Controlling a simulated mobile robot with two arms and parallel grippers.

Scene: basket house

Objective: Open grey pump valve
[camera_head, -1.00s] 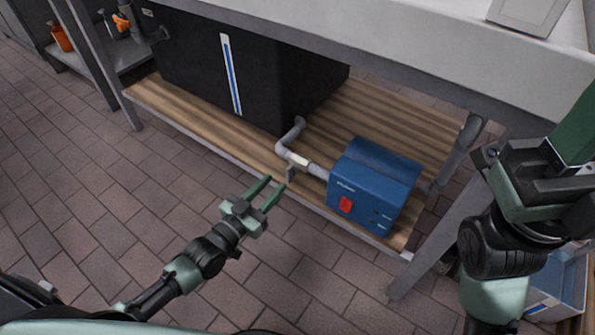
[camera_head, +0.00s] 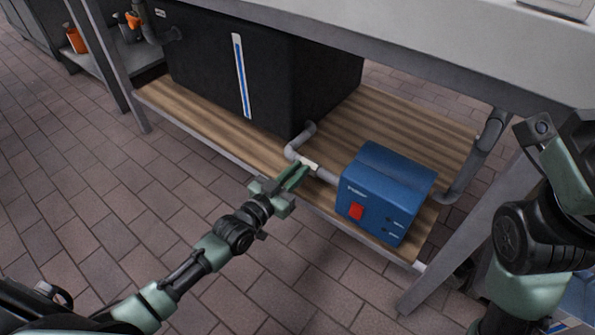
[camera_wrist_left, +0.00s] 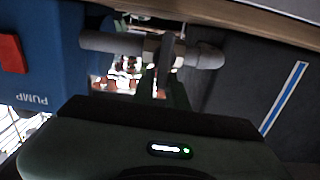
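The grey pump valve sits on the pipe between the black tank and the blue pump (camera_head: 385,195). Its pale body (camera_head: 308,163) shows in the head view just beyond my left fingertips. In the left wrist view its grey lever (camera_wrist_left: 166,55) points toward my left gripper (camera_wrist_left: 162,88), with the dark fingers close around its near end; contact is unclear. My left gripper (camera_head: 300,174) looks open, with a narrow gap, and it partly hides the lever in the head view. My right arm is at the right edge; its gripper is out of view.
The black tank (camera_head: 205,65) and pump stand on a slatted wooden shelf (camera_head: 405,130) under a grey worktop (camera_head: 440,65). A slanted metal leg (camera_head: 465,240) stands right of the pump. The tiled floor in front is clear.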

